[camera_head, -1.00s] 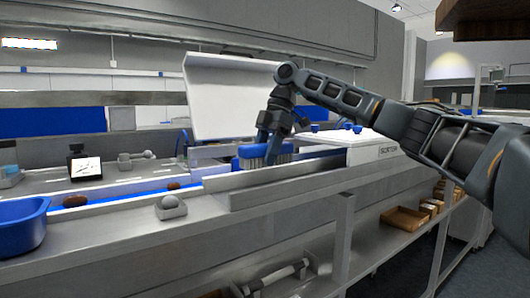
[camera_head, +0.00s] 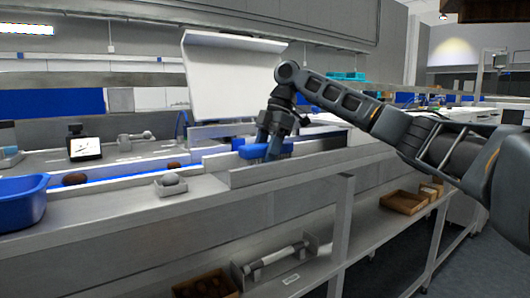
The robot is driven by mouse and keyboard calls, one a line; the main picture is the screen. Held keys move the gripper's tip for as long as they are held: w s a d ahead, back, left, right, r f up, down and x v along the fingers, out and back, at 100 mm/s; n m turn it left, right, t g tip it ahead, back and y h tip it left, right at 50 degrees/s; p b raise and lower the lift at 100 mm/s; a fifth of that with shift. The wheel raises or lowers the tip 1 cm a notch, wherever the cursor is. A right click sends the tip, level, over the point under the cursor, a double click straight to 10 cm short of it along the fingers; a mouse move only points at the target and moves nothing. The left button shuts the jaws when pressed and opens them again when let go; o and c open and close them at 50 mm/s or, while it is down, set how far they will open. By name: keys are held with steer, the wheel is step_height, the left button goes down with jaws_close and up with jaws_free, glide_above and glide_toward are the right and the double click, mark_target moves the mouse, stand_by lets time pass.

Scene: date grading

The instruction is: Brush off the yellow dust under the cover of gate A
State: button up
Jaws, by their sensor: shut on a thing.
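The cover (camera_head: 225,80), a white panel, stands raised over the line at the middle of the view. My gripper (camera_head: 267,148) points down just right of the cover's lower edge and is shut on a blue brush (camera_head: 252,151). The brush is low behind the grey side rail (camera_head: 290,170), which hides its lower part and bristles. I cannot make out yellow dust or a gate letter in this view.
A blue bin (camera_head: 22,203) stands at the left end. Dark dates lie on the blue belt (camera_head: 125,178). A small screen (camera_head: 85,147) stands behind. Brown trays (camera_head: 404,201) are on the lower shelf.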

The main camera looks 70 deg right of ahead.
steer(key=shift+f, duration=0.55)
stand_by(0.5)
